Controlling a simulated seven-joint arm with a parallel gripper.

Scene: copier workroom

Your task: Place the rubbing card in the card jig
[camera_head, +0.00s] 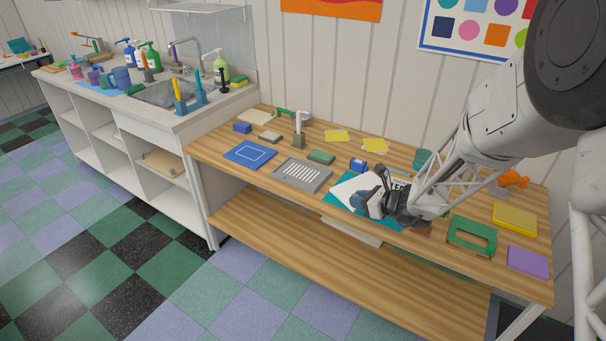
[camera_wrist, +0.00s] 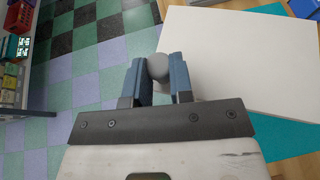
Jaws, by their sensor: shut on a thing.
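My gripper (camera_head: 375,204) is at the front edge of the wooden bench. In the wrist view its two blue fingers are shut on a small grey, round-ended thing (camera_wrist: 157,67), mostly hidden between them. A white flat sheet (camera_head: 347,188) lies on a teal mat (camera_head: 332,200) beside the gripper. The sheet also fills the upper right of the wrist view (camera_wrist: 245,58). I cannot tell which thing is the rubbing card. A green frame with an opening (camera_head: 455,238) and a blue board with a white outline (camera_head: 236,157) lie on the bench; I cannot tell which is the card jig.
A grey ribbed tray (camera_head: 285,178) lies left of the teal mat. A yellow block (camera_head: 514,219) and a purple block (camera_head: 528,262) lie at the right. An orange tool (camera_head: 513,178) stands behind. A sink counter (camera_head: 120,92) adjoins the bench at left.

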